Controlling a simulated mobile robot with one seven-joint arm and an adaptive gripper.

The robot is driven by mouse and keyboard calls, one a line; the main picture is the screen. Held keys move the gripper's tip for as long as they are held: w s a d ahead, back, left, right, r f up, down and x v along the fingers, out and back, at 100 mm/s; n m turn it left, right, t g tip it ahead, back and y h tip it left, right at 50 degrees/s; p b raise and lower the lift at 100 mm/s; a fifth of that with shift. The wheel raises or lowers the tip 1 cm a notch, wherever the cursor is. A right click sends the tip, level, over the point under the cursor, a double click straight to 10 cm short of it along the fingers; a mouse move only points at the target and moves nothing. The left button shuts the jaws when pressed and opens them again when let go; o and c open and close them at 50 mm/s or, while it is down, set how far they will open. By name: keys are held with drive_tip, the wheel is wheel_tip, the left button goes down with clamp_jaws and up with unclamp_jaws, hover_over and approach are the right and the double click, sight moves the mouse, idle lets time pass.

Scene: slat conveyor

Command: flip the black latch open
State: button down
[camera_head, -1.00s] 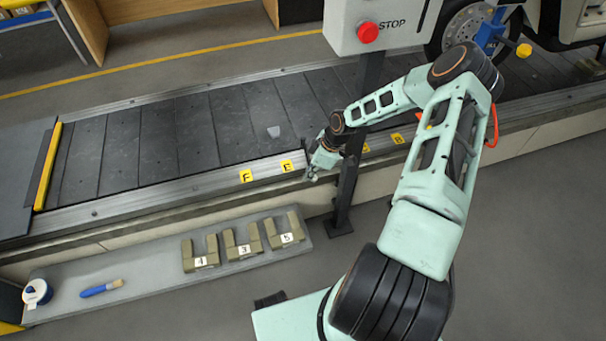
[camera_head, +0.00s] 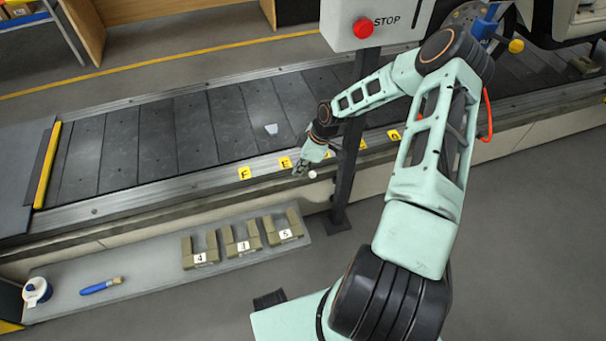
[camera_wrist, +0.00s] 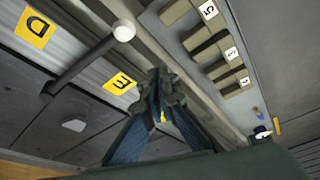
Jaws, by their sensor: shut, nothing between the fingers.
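No part is plainly a black latch. A dark lever (camera_wrist: 85,60) with a white ball knob (camera_wrist: 124,30) sits at the conveyor's near rail between labels D and E in the wrist view. Its knob also shows in the head view (camera_head: 312,174), just right of my gripper (camera_head: 299,170). In the wrist view my gripper (camera_wrist: 158,80) has its fingers together, empty, beside label E (camera_wrist: 121,83). The lever lies to the left of the fingers there, apart from them in the picture; the exact depth gap is unclear.
The slat conveyor (camera_head: 185,130) carries a small pale piece (camera_head: 271,129). Numbered brackets (camera_head: 242,240) and a brush (camera_head: 100,286) lie on the low shelf (camera_head: 150,277).

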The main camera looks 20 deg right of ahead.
drive_tip(key=w+p+v, duration=0.1)
drive_tip(key=v, duration=0.6)
drive_tip(key=shift+w+d+r, duration=0.25)
drive_tip(key=shift+d+r, duration=0.05)
